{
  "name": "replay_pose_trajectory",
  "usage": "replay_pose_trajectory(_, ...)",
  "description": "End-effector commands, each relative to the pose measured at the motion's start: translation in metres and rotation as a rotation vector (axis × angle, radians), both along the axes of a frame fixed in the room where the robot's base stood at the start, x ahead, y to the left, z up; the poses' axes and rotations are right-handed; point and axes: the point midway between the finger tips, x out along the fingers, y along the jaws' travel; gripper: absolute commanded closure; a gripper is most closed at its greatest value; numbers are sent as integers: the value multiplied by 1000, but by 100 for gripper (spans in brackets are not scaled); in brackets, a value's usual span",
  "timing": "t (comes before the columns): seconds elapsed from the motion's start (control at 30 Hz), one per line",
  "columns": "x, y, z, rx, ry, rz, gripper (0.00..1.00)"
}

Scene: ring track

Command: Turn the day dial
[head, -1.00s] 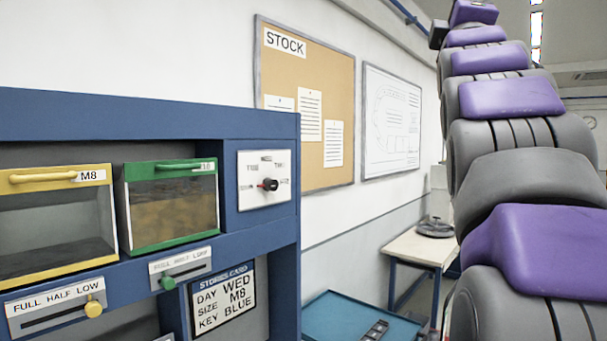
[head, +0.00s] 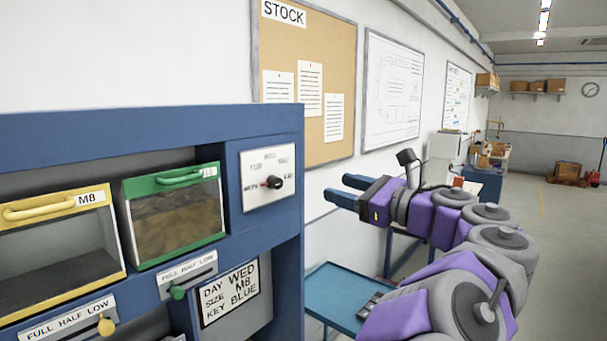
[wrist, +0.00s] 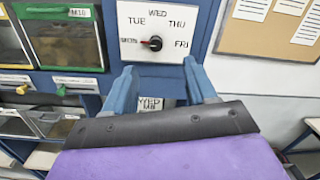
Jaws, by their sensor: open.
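The day dial is a black knob (head: 274,182) with a red mark, on a white plate (head: 256,160) at the right of the blue cabinet. In the wrist view the knob (wrist: 155,43) has its red mark on the left, toward the left-hand label, which looks like MON. TUE, WED, THU and FRI run around it. My gripper (head: 347,190) is open and empty, to the right of the plate and apart from it. In the wrist view my gripper's blue fingers (wrist: 158,75) are spread below the dial, one toward each side.
A stores card (head: 230,291) below reads DAY WED, SIZE M8, KEY BLUE. Yellow (head: 60,238) and green (head: 174,213) bins with sliders are left of the dial. A teal tray (head: 338,298) stands low at right. A stock board (head: 304,80) hangs on the wall behind.

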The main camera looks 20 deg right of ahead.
Motion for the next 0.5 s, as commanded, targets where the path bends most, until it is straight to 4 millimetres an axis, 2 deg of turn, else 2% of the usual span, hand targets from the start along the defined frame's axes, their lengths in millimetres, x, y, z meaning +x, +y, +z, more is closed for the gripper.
replay_pose_trajectory(0.1, -4, 1, -19, -20, 42, 29, 44)
replay_pose_trajectory(0.23, 0, 7, -24, -24, 52, 41, 44)
replay_pose_trajectory(0.37, 15, 18, -23, -23, 50, 41, 44)
replay_pose_trajectory(0.5, 37, 33, -22, -22, 49, 43, 44)
